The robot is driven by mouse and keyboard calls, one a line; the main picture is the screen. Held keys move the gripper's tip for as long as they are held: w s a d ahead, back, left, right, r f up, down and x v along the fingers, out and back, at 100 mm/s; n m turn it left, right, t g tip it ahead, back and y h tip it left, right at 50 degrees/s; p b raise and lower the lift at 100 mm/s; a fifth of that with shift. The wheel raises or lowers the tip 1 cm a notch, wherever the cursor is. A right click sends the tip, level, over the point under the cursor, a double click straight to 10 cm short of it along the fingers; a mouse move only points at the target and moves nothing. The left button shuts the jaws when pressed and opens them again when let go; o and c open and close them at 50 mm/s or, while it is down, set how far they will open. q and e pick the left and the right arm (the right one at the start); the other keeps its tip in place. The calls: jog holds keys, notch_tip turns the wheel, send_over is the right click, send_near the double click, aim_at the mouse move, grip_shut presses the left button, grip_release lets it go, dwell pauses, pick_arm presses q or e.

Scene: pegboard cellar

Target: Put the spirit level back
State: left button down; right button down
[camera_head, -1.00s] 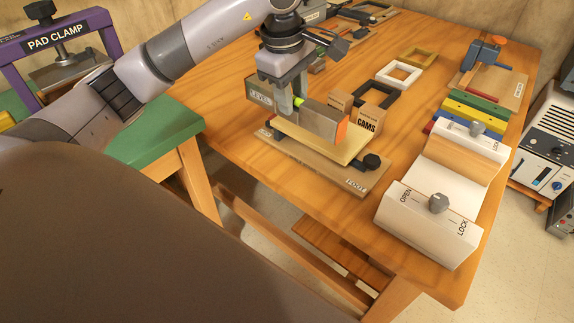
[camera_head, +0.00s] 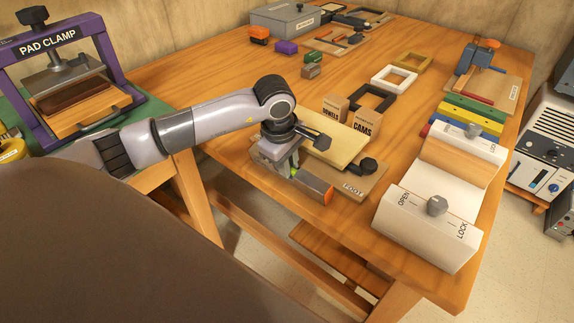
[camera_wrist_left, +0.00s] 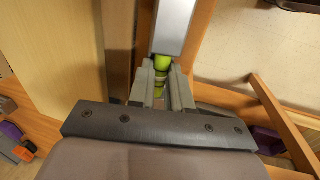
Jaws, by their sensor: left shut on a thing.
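The spirit level (camera_head: 313,184) is a grey bar with an orange end cap. My left gripper (camera_head: 291,170) is shut on it near its green vial, low at the near edge of the workbench, in front of the cream plate (camera_head: 335,143). In the left wrist view the level (camera_wrist_left: 175,28) runs away from my left gripper (camera_wrist_left: 162,78), with green between the fingers. Whether the level touches the bench or hangs just above it cannot be told. Its far part is hidden by the gripper. My right gripper is not in view.
The cream plate lies on a brown board (camera_head: 372,190) with dark knobs. Two small cardboard boxes (camera_head: 366,122) stand behind. A white fixture (camera_head: 430,215) marked OPEN and LOCK is at right. A purple pad clamp (camera_head: 98,45) stands at left. The bench middle (camera_head: 225,75) is clear.

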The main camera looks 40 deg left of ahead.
pick_arm(q)
jog(key=c, duration=0.8)
grip_release()
jog(key=shift+s+f, duration=0.15)
jog(key=shift+f, duration=0.3)
jog(key=shift+r, duration=0.1)
